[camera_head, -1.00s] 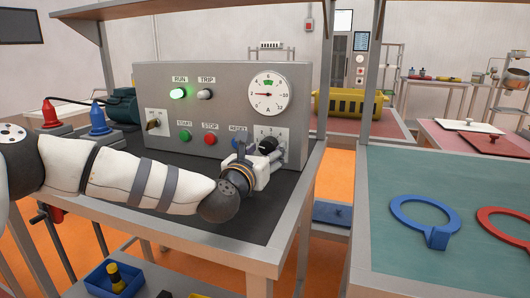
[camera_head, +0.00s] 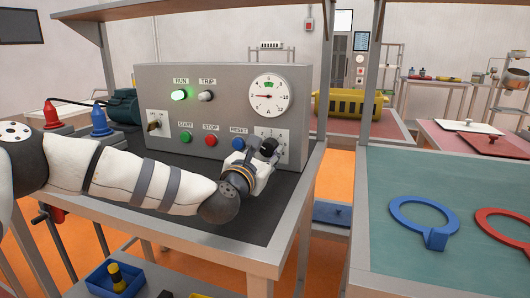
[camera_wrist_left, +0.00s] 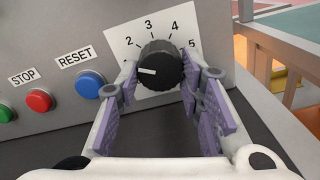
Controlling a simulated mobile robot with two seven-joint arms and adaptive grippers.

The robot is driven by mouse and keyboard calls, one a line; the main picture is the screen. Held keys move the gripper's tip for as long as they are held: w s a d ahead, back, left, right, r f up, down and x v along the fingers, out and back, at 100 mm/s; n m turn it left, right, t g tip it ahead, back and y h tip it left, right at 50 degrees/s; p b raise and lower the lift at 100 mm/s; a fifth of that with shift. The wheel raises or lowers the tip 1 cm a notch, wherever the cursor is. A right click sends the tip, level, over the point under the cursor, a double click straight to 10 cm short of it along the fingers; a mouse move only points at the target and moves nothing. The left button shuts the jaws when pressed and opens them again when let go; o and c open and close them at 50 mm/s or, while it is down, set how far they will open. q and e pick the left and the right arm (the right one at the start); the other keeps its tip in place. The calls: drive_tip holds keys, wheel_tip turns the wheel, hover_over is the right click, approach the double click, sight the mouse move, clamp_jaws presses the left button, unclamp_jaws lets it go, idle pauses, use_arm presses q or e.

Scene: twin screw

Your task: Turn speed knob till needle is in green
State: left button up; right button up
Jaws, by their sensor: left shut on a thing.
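The black speed knob (camera_wrist_left: 160,66) sits on a white scale plate on the grey control panel (camera_head: 215,88). Its white line points left, below the 2, in the left wrist view. My left gripper (camera_wrist_left: 161,72) is shut on the knob, one finger on each side. In the head view the left gripper (camera_head: 262,160) covers part of the scale plate. The round dial (camera_head: 269,96) has a green band at its top. Its red needle points left, outside the green. My right gripper is not in view.
The blue RESET button (camera_wrist_left: 90,84) is just left of the gripper. The red STOP button (camera_head: 211,140) and green START button (camera_head: 186,137) are farther left. The RUN lamp (camera_head: 179,95) glows green. The dark bench top in front of the panel is clear.

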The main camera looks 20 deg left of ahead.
use_arm(q)
drive_tip(key=shift+a+r+m+p, duration=0.1)
drive_tip(key=shift+m+p, duration=0.25)
drive_tip(key=shift+m, duration=1.75)
drive_tip(key=o, duration=1.2)
drive_tip(key=shift+c, duration=0.2)
drive_tip(key=s, duration=1.2)
drive_tip(key=shift+a, duration=0.2)
